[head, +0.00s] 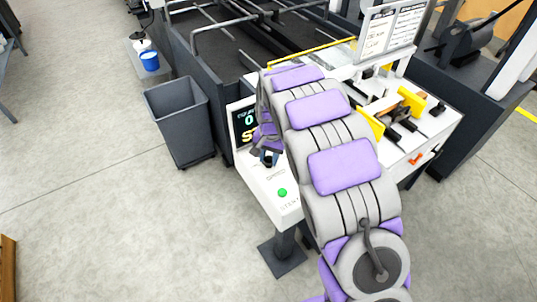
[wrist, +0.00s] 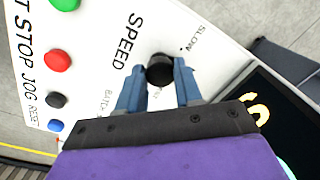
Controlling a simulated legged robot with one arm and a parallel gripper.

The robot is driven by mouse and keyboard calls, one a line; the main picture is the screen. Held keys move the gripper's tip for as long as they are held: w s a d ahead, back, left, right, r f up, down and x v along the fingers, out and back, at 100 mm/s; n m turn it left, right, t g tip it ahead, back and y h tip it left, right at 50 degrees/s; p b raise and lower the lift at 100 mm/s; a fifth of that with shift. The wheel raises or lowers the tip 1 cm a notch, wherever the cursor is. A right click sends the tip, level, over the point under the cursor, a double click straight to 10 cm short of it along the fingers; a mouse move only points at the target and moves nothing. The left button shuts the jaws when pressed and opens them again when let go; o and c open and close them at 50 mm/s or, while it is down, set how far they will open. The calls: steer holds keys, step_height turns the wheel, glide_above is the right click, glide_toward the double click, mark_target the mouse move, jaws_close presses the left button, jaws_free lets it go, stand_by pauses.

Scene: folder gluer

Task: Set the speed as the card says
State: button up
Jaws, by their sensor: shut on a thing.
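In the wrist view a round black knob (wrist: 160,68) sits on the white control panel (wrist: 95,60), beside the printed words SPEED and SLOW. My gripper (wrist: 159,78) has its two blue-grey fingers on either side of the knob and is shut on it. The fingers and my purple wrist hide part of the dial's markings.
The wrist view shows a green button (wrist: 65,3), a red STOP button (wrist: 58,60), a black JOG button (wrist: 56,100) and a blue RESET button (wrist: 55,126). The display (head: 245,123) is close to my gripper.

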mark_target(270, 157)
steer(key=n, duration=0.1)
steer(key=n+p, duration=0.1)
steer(key=n, duration=0.2)
steer(key=shift+w+r+n+p, duration=0.15)
steer(key=shift+w+n+p, duration=0.1)
steer(key=shift+n+p, duration=0.55)
steer(key=shift+n, duration=1.4)
steer(key=o, duration=1)
steer(key=shift+a, duration=0.1)
steer(key=shift+o, duration=0.2)
step_height(270, 157, up, 17)
steer(key=p, duration=0.1)
steer(key=shift+w+d+p, duration=0.15)
steer(key=shift+d+p, duration=0.15)
steer(key=shift+p, duration=0.1)
